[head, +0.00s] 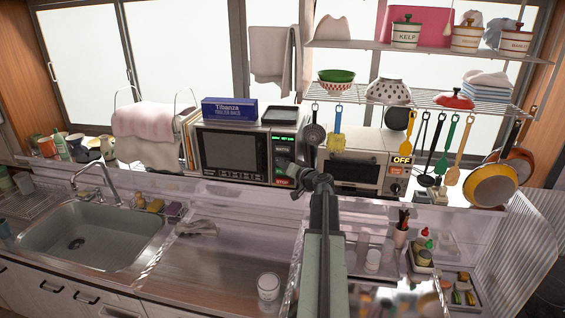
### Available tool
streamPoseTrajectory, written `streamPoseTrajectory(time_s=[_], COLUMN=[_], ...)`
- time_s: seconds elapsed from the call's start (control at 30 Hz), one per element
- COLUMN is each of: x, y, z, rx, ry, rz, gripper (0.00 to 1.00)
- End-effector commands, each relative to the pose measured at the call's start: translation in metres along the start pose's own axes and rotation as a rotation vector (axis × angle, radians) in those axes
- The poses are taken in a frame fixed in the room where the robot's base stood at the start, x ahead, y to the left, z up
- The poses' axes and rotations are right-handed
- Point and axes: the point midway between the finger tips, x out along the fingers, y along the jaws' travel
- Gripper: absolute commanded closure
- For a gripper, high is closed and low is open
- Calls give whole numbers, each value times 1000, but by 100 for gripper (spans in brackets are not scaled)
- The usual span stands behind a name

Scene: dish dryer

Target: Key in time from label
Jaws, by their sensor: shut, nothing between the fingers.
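A dark microwave (233,150) stands on the back counter, left of centre. Its control panel (284,149) on the right side has a small lit green display, pale markings and a red button at the bottom; the digits are too small to read. My gripper (297,171) is shut and empty, close in front of the panel's lower right edge in the picture; I cannot tell if it touches. It hides part of the panel's lower right. A clear-and-white jar (268,287) with markings too small to read stands on the lower counter.
A toaster oven (366,163) with an OFF sign (402,160) stands right of the microwave. Utensils hang beneath a wire shelf (425,97). A blue box (229,108) lies on the microwave. A sink (92,238) is at left. The wooden-toned lower counter (215,265) is mostly clear.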

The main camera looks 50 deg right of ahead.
Motion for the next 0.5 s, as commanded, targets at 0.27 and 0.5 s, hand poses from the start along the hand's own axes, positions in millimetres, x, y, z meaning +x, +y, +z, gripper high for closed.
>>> streamPoseTrajectory(time_s=[0.27,0.5], x=[2,4], y=[2,3], z=[-2,-3], rx=[0,0], ry=[0,0], rz=[0,0], gripper=[100,100])
